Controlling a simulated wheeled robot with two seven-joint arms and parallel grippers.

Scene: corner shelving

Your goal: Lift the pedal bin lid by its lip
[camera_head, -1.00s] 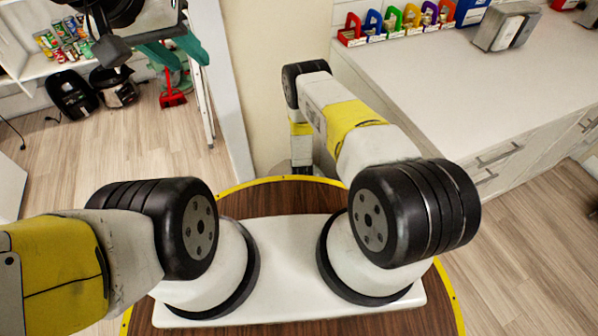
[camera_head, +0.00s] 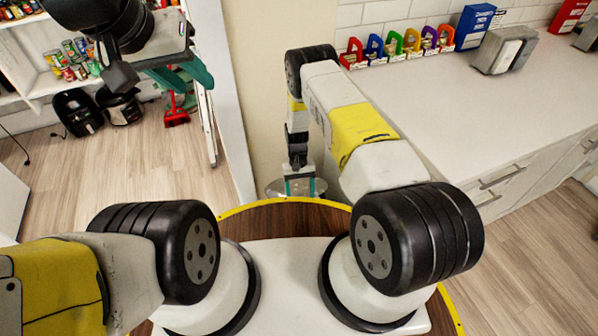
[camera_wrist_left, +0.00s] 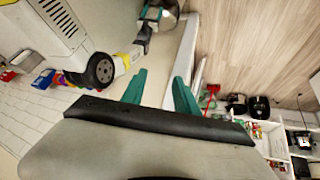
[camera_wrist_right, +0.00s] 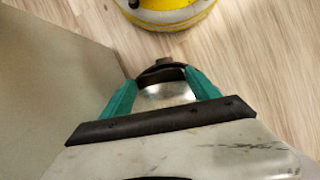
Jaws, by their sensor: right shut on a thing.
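The pedal bin lid (camera_head: 276,187) shows in the head view as a grey, shiny round cover behind the yellow-edged base. It also shows in the right wrist view (camera_wrist_right: 165,93), silver with a black rim. My right gripper (camera_head: 300,189) points down at it, its teal fingers shut on the lid; the exact hold on the lip is small and hard to see. The lid's tilt and the bin's body cannot be made out. My left gripper (camera_wrist_left: 160,78) is open and empty, held high at the left, away from the bin.
A white counter (camera_head: 450,110) with coloured holders (camera_head: 400,45) runs along the right. A wall edge (camera_head: 280,80) stands behind the bin. Shelves with cans (camera_head: 70,60), two black appliances (camera_head: 78,112) and a red dustpan (camera_head: 175,112) are at the left.

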